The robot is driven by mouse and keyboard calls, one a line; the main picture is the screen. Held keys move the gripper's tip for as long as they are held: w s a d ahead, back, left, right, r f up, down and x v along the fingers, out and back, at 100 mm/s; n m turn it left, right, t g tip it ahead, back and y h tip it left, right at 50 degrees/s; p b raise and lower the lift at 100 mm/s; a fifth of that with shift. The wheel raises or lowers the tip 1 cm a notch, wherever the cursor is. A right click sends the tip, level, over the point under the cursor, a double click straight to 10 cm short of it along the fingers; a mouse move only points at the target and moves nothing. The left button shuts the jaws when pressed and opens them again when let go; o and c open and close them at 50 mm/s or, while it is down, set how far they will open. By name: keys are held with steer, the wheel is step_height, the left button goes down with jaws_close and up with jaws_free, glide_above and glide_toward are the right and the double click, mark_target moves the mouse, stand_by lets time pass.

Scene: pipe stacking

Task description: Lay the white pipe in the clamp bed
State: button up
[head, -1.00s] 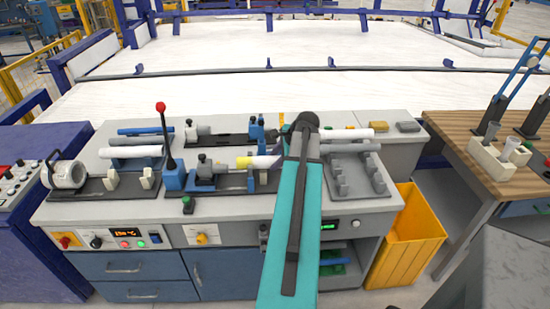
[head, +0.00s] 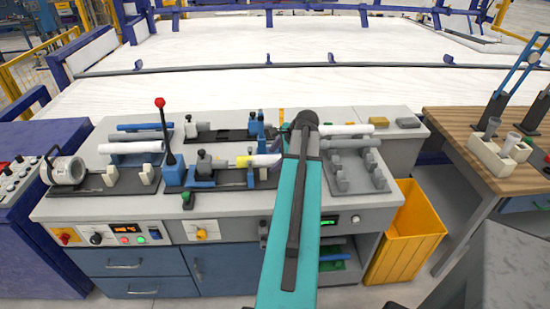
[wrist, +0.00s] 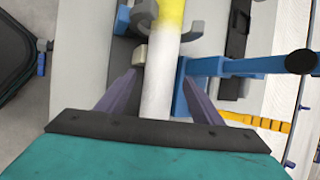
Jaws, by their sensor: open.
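A white pipe (wrist: 156,98) with a yellow section lies between the spread fingers of my gripper (wrist: 162,78) in the wrist view. Both fingers stand apart from it, with a gap on each side. Its yellow part (head: 243,161) shows in the head view at the clamp bed (head: 232,180), a dark base with blue and grey clamp parts. In the wrist view a grey curved holder (wrist: 190,22) is beside the yellow part. My arm hides the gripper's grip area in the head view. Whether the pipe is fully seated cannot be told.
Another white pipe (head: 130,147) lies on a rack at left, beside a red-knobbed lever (head: 164,130). A further white pipe (head: 346,130) lies at the back right, behind a grey notched rack (head: 342,172). A yellow bin (head: 405,235) stands right of the bench.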

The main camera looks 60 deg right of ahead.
steer(key=shift+r, duration=0.1)
steer(key=d+b+v, duration=0.1)
steer(key=b+v, duration=0.1)
steer(key=v, duration=1.1)
steer(key=shift+s+a+r, duration=0.2)
steer(key=shift+a+r, duration=0.05)
steer(key=shift+a, duration=0.25)
stand_by(0.4)
